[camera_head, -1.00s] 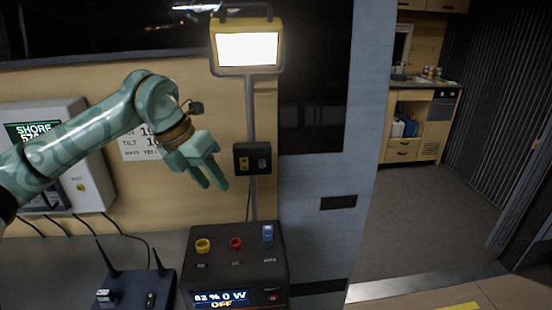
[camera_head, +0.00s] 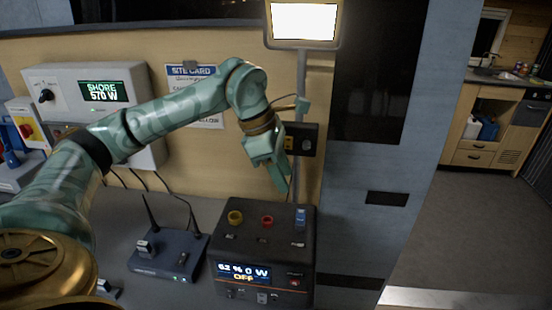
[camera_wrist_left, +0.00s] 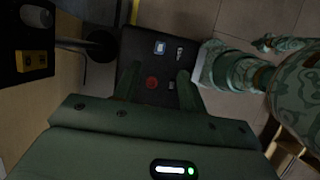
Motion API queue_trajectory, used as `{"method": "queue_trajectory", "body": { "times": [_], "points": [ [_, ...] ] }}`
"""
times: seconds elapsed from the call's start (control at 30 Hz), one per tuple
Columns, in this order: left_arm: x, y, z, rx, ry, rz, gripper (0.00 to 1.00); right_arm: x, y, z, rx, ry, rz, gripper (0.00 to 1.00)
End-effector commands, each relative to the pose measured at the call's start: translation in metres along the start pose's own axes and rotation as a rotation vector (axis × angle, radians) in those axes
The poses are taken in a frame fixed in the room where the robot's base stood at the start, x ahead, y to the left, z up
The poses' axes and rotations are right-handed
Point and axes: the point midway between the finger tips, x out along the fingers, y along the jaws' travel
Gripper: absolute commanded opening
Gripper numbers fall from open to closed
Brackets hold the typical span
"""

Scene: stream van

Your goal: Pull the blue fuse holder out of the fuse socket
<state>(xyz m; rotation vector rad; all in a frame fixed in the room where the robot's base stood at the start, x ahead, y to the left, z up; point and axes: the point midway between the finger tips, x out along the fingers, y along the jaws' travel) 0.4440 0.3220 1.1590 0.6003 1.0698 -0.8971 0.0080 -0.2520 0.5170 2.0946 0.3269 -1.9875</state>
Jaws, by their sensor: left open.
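The blue fuse holder (camera_head: 300,217) stands upright at the right of the top of a black power box (camera_head: 250,251). It also shows in the left wrist view (camera_wrist_left: 159,47), near the top of the box's dark top face. Its socket is too small to make out. My left gripper (camera_head: 281,186) is open and empty above the back of the box, a little left of and higher than the blue holder. In the left wrist view its two fingers (camera_wrist_left: 157,80) are spread, with the red knob (camera_wrist_left: 152,83) between them and the blue holder beyond. My right gripper is not in view.
A yellow ring (camera_head: 235,217) and a red knob (camera_head: 267,221) stand left of the blue holder. A lamp on a pole (camera_head: 302,85) and a small black wall box (camera_head: 301,139) are close behind the gripper. A router with antennas (camera_head: 168,257) sits left of the box.

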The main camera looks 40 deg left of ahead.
Motion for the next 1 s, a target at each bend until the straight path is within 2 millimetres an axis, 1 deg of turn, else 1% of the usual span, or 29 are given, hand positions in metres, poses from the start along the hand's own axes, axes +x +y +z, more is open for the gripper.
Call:
{"method": "queue_trajectory", "body": {
  "times": [0.03, 0.2, 0.4, 0.5, 0.67, 0.93, 0.97, 1.0],
  "points": [
    [0.016, -0.001, -0.001, 0.0, 0.001, -0.006, 0.42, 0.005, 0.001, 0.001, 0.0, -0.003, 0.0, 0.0],
    [0.056, -0.001, -0.001, 0.0, 0.001, -0.006, 0.42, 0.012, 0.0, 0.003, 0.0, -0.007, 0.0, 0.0],
    [0.095, -0.001, -0.001, -0.001, 0.0, -0.003, 0.42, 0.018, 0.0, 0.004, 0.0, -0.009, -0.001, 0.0],
    [0.107, -0.001, 0.0, -0.002, -0.001, -0.002, 0.42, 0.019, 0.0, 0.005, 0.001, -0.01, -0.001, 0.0],
    [0.117, 0.0, 0.0, -0.002, 0.0, -0.001, 0.42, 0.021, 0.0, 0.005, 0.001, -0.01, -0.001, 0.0],
    [0.118, 0.0, 0.0, -0.002, 0.0, 0.0, 0.42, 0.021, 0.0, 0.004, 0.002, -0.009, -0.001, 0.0],
    [0.118, 0.0, 0.0, -0.002, 0.0, 0.0, 0.36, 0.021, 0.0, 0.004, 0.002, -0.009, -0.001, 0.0],
    [0.118, 0.0, 0.0, -0.002, 0.0, 0.0, 0.25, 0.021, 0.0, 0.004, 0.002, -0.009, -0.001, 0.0]
  ]
}}
